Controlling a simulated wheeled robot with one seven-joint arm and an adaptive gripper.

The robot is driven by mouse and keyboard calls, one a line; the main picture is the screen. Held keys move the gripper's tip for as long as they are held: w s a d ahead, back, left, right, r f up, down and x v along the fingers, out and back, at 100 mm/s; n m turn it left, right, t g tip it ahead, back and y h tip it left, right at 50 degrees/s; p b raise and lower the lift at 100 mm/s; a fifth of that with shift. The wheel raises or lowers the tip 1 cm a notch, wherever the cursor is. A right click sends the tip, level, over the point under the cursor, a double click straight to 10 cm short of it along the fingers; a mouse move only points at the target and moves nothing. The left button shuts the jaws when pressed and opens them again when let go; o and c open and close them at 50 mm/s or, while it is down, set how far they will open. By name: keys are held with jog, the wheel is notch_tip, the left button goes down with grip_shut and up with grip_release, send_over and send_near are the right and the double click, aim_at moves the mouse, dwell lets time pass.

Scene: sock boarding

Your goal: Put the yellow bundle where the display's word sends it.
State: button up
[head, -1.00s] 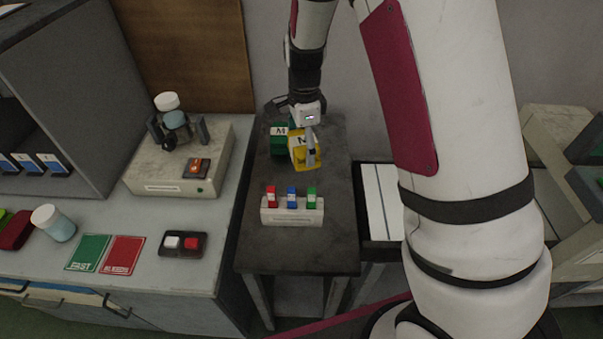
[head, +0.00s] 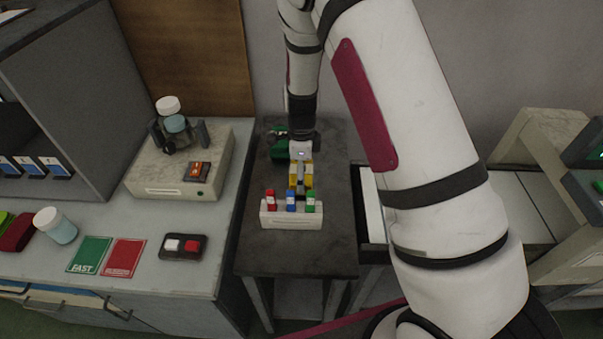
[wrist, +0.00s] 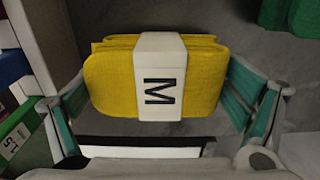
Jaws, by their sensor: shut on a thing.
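The yellow bundle (head: 307,182) has a white band marked M, clear in the wrist view (wrist: 108,85). My gripper (head: 301,176) is shut on it, with one teal-padded finger on each side in the wrist view (wrist: 165,105). They are over the dark table (head: 300,250), just behind the white rack with small coloured pieces; the bundle's height above the table is hard to judge. A green glow (head: 599,153) at the right edge may belong to a display; no word can be read.
The white rack (head: 291,217) holds red, blue and green pieces. An open drawer or tray (head: 370,215) is at the table's right. A device with a jar (head: 178,175) stands on the left bench.

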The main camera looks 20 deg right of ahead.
jog(key=shift+f, duration=0.45)
jog(key=shift+f, duration=0.15)
jog(key=o, duration=1)
